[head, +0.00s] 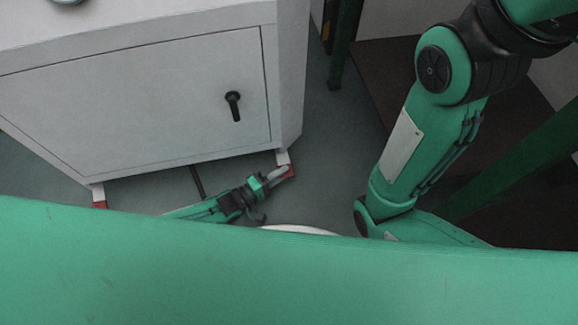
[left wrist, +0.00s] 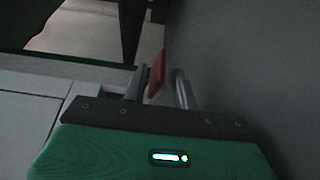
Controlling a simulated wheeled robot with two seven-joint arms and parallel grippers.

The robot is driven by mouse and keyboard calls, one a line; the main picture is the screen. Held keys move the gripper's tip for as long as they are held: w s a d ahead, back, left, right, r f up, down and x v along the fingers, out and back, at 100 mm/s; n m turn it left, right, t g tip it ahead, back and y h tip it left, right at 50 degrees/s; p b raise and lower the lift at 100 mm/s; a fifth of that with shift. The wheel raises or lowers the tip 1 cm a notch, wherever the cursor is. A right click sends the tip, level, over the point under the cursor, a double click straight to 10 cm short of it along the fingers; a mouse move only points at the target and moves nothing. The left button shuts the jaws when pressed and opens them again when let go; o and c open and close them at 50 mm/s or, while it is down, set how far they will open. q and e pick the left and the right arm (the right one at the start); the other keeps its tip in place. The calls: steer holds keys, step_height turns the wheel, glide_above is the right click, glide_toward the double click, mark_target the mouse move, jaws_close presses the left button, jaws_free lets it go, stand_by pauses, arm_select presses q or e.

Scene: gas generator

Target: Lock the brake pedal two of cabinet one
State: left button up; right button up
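The pale grey cabinet (head: 150,95) stands at the upper left of the head view. A red brake pedal (head: 291,172) is at the foot of its right corner. Another red pedal (head: 99,204) shows at the left foot, partly hidden by my green body. My left gripper (head: 276,178) is low by the floor, at the right pedal. In the left wrist view the two fingers of my left gripper (left wrist: 160,88) are apart, with the red pedal (left wrist: 156,72) between or just beyond them. Whether they touch it I cannot tell. My right gripper is out of view.
A black handle (head: 233,105) is on the cabinet front. Dark green posts (head: 342,45) stand to the right of the cabinet. Grey floor (head: 325,185) is open between the cabinet and my right arm.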

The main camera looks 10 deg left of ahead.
arm_select(q)
steer(key=p+v, duration=0.2)
steer(key=v, duration=0.6)
steer(key=shift+s+a+r+p, duration=0.1)
steer(key=shift+s+a+p, duration=0.15)
steer(key=shift+a+p, duration=0.15)
steer(key=shift+s+a, duration=0.4)
